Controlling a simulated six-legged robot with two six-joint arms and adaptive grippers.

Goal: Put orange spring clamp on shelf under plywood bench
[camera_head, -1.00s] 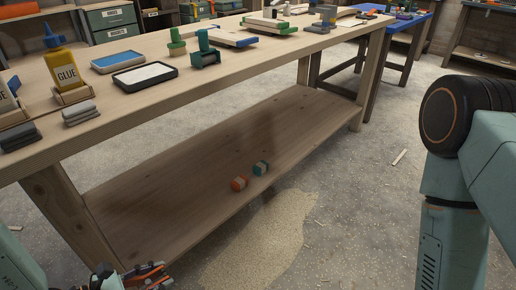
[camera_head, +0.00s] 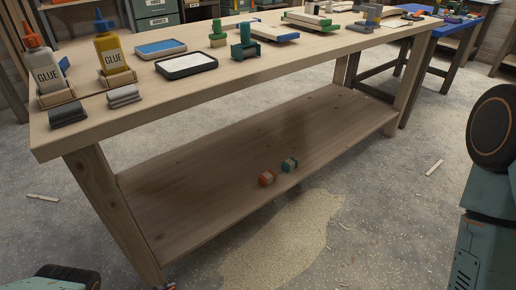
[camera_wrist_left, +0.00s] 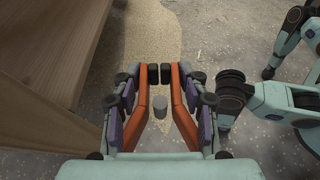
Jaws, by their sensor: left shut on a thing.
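My left gripper (camera_wrist_left: 159,73) is below the camera in the left wrist view, low beside the bench's near end. Its orange-lined fingers are drawn in, with the dark tips almost together. It is shut on the orange spring clamp, which I cannot clearly tell apart from the orange fingers. A small grey cylinder shows between the fingers. In the head view the gripper is almost wholly cut off by the bottom edge. The plywood bench (camera_head: 215,84) has a low wooden shelf (camera_head: 200,186), mostly bare. My right gripper is out of view.
The bench's near leg (camera_head: 112,215) stands at the shelf's left end. Sawdust (camera_head: 285,240) lies on the floor in front. Glue bottles (camera_head: 113,55) and trays stand on top.

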